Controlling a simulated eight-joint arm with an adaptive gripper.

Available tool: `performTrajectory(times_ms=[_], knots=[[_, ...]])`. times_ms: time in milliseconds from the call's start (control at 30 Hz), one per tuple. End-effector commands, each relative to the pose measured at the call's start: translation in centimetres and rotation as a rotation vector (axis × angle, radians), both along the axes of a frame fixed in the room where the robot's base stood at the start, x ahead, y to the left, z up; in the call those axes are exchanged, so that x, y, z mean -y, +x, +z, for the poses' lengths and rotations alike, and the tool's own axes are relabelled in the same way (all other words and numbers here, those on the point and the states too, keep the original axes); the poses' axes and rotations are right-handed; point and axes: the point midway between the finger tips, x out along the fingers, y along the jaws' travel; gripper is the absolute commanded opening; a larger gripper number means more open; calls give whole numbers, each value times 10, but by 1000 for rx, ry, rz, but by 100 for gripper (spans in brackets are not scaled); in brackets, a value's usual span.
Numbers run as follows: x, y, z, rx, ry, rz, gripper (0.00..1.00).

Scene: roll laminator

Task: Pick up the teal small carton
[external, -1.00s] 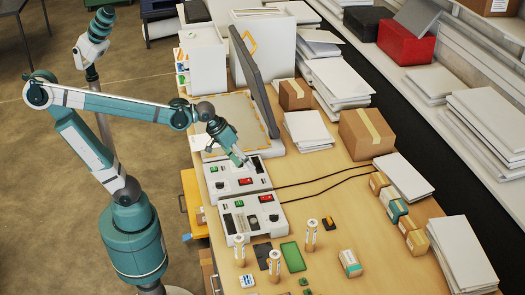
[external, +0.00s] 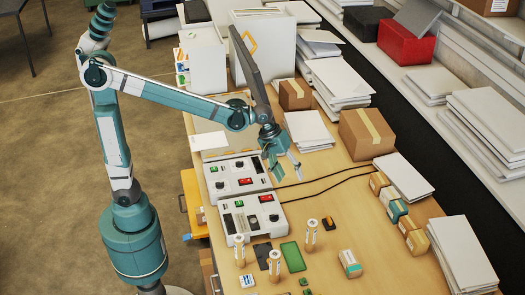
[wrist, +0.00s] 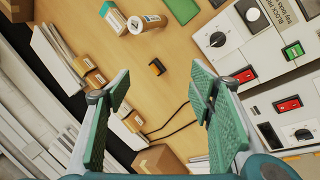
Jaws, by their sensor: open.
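A small carton with a teal side (external: 397,211) stands in the row of small cartons on the right of the table in the external view. Another small carton with a teal band (external: 349,263) stands alone near the front; it seems to show at the top of the wrist view (wrist: 113,20). I cannot tell for certain which is the teal small carton. My gripper (external: 284,172) is open and empty above the table, beside the control boxes and left of the carton row. In the wrist view its fingers (wrist: 160,92) are wide apart, and the left one hides part of the row.
Two white control boxes (external: 250,215) with black cables lie left of the row. A large brown box (external: 367,134) and paper stacks (external: 404,176) stand behind it. Upright rolls (external: 311,235) and a small black-orange block (external: 328,223) are near the front. Bare table lies between.

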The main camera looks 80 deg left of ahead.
Motion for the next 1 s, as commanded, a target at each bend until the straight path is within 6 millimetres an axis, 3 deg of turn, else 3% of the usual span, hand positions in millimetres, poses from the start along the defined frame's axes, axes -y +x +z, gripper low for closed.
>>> performTrajectory(times_ms=[567,1000], knots=[[75,90,-52,-166,-130,208,54],[137,146,-110,-303,-203,371,54]])
